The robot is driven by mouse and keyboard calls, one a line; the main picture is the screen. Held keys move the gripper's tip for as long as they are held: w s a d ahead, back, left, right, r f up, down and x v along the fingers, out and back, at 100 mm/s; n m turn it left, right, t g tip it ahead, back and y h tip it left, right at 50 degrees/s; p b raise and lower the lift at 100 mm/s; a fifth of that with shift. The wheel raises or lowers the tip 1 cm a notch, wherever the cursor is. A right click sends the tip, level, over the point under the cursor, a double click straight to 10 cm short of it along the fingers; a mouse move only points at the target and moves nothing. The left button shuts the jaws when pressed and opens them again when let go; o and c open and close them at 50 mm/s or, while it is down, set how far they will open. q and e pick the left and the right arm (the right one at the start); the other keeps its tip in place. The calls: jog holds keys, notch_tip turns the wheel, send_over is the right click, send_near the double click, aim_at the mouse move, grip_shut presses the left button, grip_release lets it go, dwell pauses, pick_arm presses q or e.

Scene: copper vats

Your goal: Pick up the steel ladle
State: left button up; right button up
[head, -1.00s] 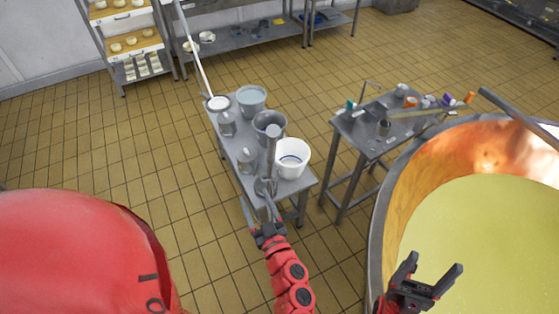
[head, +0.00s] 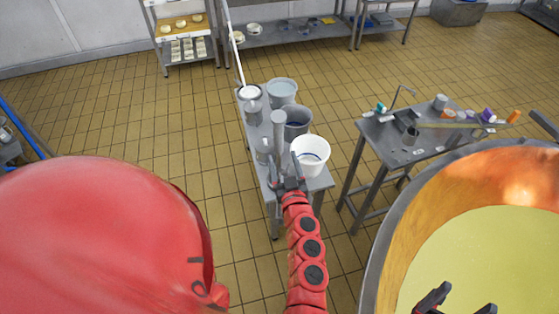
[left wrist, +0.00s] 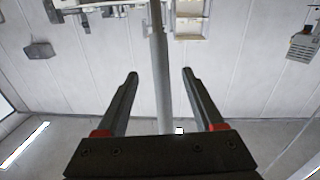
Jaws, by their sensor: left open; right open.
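An upright grey steel shaft (head: 279,138), which looks like the ladle's handle, stands at the near end of the narrow steel table (head: 318,184). Its lower end is hidden behind my left gripper (head: 286,168). My left gripper is open and just on the near side of the shaft. In the left wrist view the shaft (left wrist: 158,60) shows beyond and between the two spread fingers (left wrist: 157,85); I cannot tell how far beyond. My right gripper (head: 461,303) is open and empty at the lower right, in front of the copper vat, partly cut off by the frame.
A white bucket (head: 311,154), grey buckets (head: 282,92) and metal cans (head: 252,108) crowd the narrow table. A long pale pole (head: 233,45) rises at its far end. A second table (head: 378,140) holds small items. The copper vat (head: 405,215) is at right.

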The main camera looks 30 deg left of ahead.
aim_at(280, 148)
pick_arm(q)
jog(key=shift+w+a, duration=0.45)
jog(key=shift+w, duration=0.05)
jog(key=b+x, duration=0.2)
jog(key=x, duration=0.2)
jog(key=shift+w+a, duration=0.2)
jog(key=shift+a, duration=0.1)
jog(key=shift+w+a+r, duration=0.1)
jog(key=shift+w+a, duration=0.05)
jog(key=shift+w, duration=0.1)
jog(key=shift+s, duration=0.15)
jog(key=shift+c, duration=0.4)
grip_shut()
